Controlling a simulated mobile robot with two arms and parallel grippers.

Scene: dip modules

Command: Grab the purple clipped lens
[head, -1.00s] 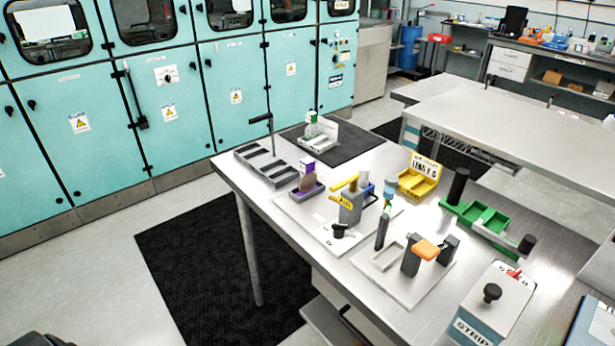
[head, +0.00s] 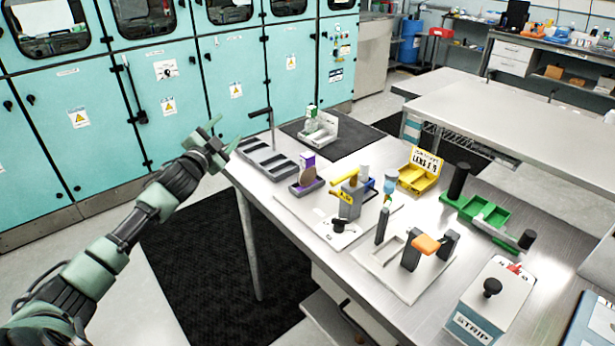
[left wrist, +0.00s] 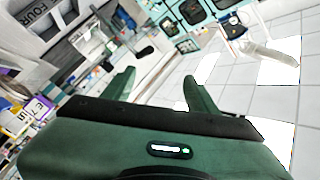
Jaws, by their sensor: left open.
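The purple clipped lens (head: 308,177) is a brownish round lens with a purple clip on top. It stands upright in a small grey holder (head: 307,187) near the left edge of the steel table. My left gripper (head: 225,134) is open and empty, in the air beyond the table's left corner. It is well to the left of the lens and apart from it. In the left wrist view, the open fingers (left wrist: 158,85) have nothing between them. A purple and white patch shows at that view's left edge, but I cannot tell whether it is the lens. My right gripper is not in view.
A grey compartment tray with a post (head: 265,160) lies between my left gripper and the lens. A yellow-handled fixture (head: 350,198) stands right of the lens. A yellow bin (head: 418,178), green tray (head: 488,215) and STRIP box (head: 492,300) are farther right.

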